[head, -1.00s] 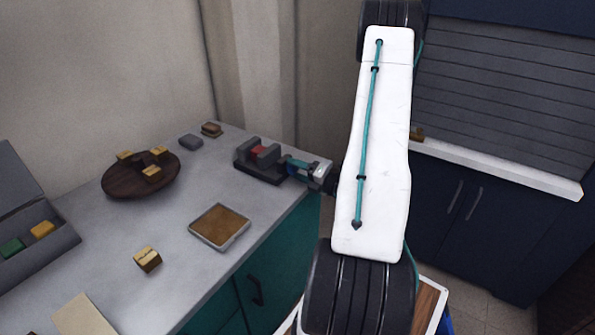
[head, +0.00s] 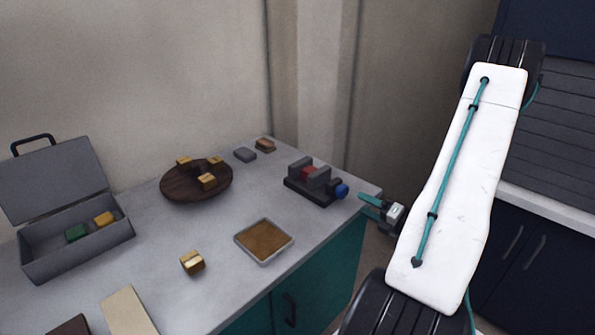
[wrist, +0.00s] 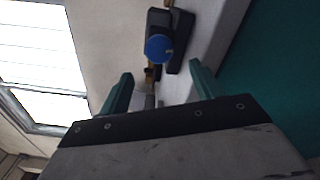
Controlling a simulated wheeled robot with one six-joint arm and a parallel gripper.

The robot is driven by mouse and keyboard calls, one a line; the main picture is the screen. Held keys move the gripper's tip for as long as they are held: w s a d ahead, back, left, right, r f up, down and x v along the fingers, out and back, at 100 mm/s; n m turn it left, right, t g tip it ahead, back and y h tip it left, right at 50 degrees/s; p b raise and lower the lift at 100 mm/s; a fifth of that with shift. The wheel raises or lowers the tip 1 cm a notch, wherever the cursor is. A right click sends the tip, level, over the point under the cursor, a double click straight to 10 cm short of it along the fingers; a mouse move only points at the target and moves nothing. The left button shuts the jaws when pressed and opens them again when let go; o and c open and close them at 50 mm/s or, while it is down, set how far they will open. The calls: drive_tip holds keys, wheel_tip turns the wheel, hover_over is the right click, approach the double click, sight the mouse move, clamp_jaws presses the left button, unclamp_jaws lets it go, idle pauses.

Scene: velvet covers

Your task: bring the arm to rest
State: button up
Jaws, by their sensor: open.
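My gripper (head: 371,206) is at the right edge of the grey counter (head: 215,235) in the head view, just off its corner. Its teal jaws are open and empty, and they also show apart in the wrist view (wrist: 158,88). In front of it stands a dark vise (head: 308,189) with a red block (head: 309,174) between its jaws. The blue knob (head: 341,190) on the vise faces my gripper, with a gap between them. The knob also shows ahead of the jaws in the wrist view (wrist: 159,48).
The counter holds a round wooden board (head: 178,190) with several yellowish blocks, a cork-coloured tray (head: 264,241), a single block (head: 192,262) and an open grey case (head: 75,245) with green and yellow blocks. A dark cabinet (head: 520,245) stands at the right. The floor between is free.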

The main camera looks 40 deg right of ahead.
drive_tip(key=s+a+r+n+g+y, duration=0.1)
drive_tip(key=a+r+n+g+y, duration=0.2)
drive_tip(key=a+n+g, duration=0.35)
drive_tip(key=s+a+r+n+g+y, duration=0.1)
drive_tip(key=a+r+n+g+y, duration=0.3)
drive_tip(key=a+n, duration=0.6)
drive_tip(key=s+a+r+n+g+y, duration=0.1)
drive_tip(key=a+r+n+g+y, duration=0.35)
drive_tip(key=n, duration=0.65)
drive_tip(key=s+a+r+n+h, duration=0.3)
drive_tip(key=a+r+n+h, duration=0.3)
drive_tip(key=n, duration=0.4)
drive_tip(key=s+a+r+n+g+h, duration=0.1)
drive_tip(key=s+a+r+n+h, duration=0.3)
drive_tip(key=a+r+n+h, duration=0.3)
drive_tip(key=a+n, duration=0.1)
drive_tip(key=n, duration=0.3)
drive_tip(key=shift+r+g, duration=0.2)
drive_tip(key=shift+g, duration=0.1)
